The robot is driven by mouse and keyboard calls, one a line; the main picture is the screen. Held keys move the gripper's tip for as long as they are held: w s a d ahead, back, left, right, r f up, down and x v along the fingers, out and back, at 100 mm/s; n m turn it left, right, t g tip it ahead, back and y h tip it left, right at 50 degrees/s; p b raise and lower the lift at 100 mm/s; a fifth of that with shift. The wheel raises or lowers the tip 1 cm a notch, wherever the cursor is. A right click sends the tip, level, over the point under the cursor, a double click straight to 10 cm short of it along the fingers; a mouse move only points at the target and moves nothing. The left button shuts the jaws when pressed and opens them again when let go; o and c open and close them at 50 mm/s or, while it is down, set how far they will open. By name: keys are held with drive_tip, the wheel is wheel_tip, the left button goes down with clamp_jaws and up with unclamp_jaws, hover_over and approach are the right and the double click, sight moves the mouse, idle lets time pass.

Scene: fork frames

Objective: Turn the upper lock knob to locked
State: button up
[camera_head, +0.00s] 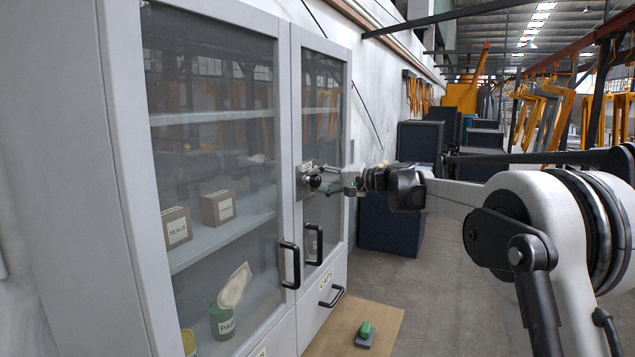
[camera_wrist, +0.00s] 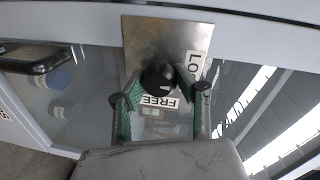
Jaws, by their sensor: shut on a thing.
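The upper lock knob (camera_head: 314,181) is a black round knob on a metal plate, high on the glass-door cabinet where the two doors meet. In the wrist view the knob (camera_wrist: 158,77) sits between my gripper's green-padded fingers, and my gripper (camera_wrist: 160,97) is shut on it. My gripper (camera_head: 325,180) reaches it from the right in the head view. The metal plate (camera_wrist: 145,40) carries a "FREE" label (camera_wrist: 160,101) and a label starting "LO" (camera_wrist: 195,63), its rest hidden by a finger. A pale mark shows on the knob; its exact pointing is unclear.
Two black door handles (camera_head: 289,265) are below the knob, and a drawer labelled "CAPS" (camera_head: 327,281) is lower. Cartons (camera_head: 218,208) and a paint can (camera_head: 222,320) stand behind the glass. A green-topped object (camera_head: 365,334) lies on a brown board. Dark boxes (camera_head: 390,225) stand behind my arm.

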drive_tip(key=o, duration=1.2)
drive_tip(key=shift+d, duration=0.1)
drive_tip(key=v, duration=1.1)
drive_tip(key=shift+s+d, duration=0.25)
drive_tip(key=shift+d, duration=0.1)
drive_tip(key=s+d+f+h, duration=0.3)
drive_tip(key=s+f+h, duration=0.1)
drive_tip(key=s, duration=0.8)
drive_tip(key=s+d+f+h+b, duration=0.1)
drive_tip(key=s+d+f+h, duration=0.3)
drive_tip(key=s, duration=0.8)
drive_tip(key=s+d+f+h, duration=0.1)
drive_tip(key=s+f+h, duration=0.3)
drive_tip(key=s, duration=0.8)
drive_tip(key=s+d+f+n+h, duration=0.1)
drive_tip(key=s+d+f, duration=0.2)
drive_tip(key=s+f, duration=0.2)
drive_tip(key=s+d+f+t+h, duration=0.1)
drive_tip(key=s+d+f+h, duration=0.1)
drive_tip(key=s+d+f, duration=0.2)
drive_tip(key=s+f, duration=0.2)
drive_tip(key=s, duration=0.2)
drive_tip(key=shift+f+n, duration=0.2)
drive_tip(key=shift+n, duration=0.2)
